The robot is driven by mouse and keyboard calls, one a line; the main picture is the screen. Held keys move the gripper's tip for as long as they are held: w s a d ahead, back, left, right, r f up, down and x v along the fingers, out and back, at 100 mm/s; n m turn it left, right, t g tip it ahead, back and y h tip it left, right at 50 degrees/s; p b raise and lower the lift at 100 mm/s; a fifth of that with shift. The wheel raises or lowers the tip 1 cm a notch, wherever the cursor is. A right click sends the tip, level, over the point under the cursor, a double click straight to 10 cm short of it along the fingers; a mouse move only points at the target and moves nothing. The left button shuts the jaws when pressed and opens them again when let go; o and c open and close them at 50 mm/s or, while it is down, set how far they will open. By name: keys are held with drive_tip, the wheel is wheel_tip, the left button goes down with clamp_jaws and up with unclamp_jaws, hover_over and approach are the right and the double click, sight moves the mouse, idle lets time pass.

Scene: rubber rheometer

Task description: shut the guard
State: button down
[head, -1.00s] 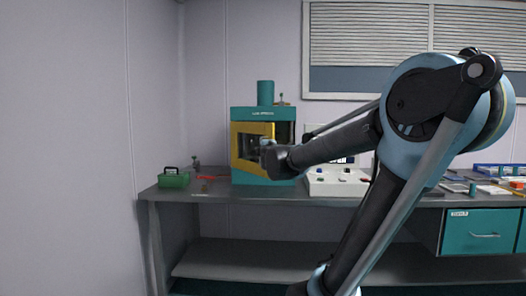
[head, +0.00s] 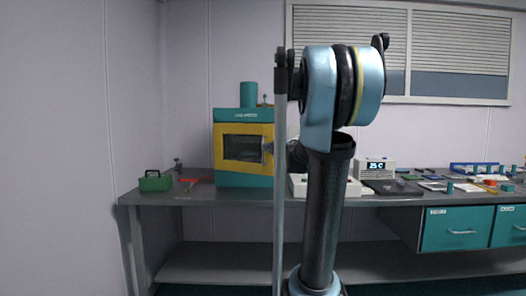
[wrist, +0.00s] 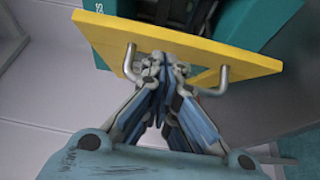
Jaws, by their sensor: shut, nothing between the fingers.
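The guard (head: 222,156) is a yellow-framed panel with a window on the front of the teal rheometer (head: 243,115). In the head view it spans nearly the whole front. In the wrist view the guard (wrist: 243,65) crosses the top, with the teal body (wrist: 232,18) behind it at an angle. A wedge-shaped gap shows there, so it looks ajar. Its grey handle (wrist: 222,80) has two posts; the stretch between them is hidden by my gripper (wrist: 165,68). My gripper is shut and empty, with its fingertips at the guard's outer face between the posts. Contact is unclear.
The grey bench (head: 150,197) carries a green box (head: 155,182) and red item left of the rheometer. A white tray (head: 297,186), a display unit (head: 376,168) and several small items lie to the right. My arm hides part of the bench.

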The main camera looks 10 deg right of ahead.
drive_tip(key=w+d+n+g+y, duration=0.1)
drive_tip(key=w+d+n+y, duration=0.1)
drive_tip(key=w, duration=0.6)
drive_tip(key=w+d+n+g+y, duration=0.2)
drive_tip(key=w+d+y, duration=0.2)
drive_tip(key=w+d, duration=0.2)
drive_tip(key=shift+w+d+n, duration=0.3)
drive_tip(key=shift+w, duration=0.9)
drive_tip(key=shift+r, duration=0.25)
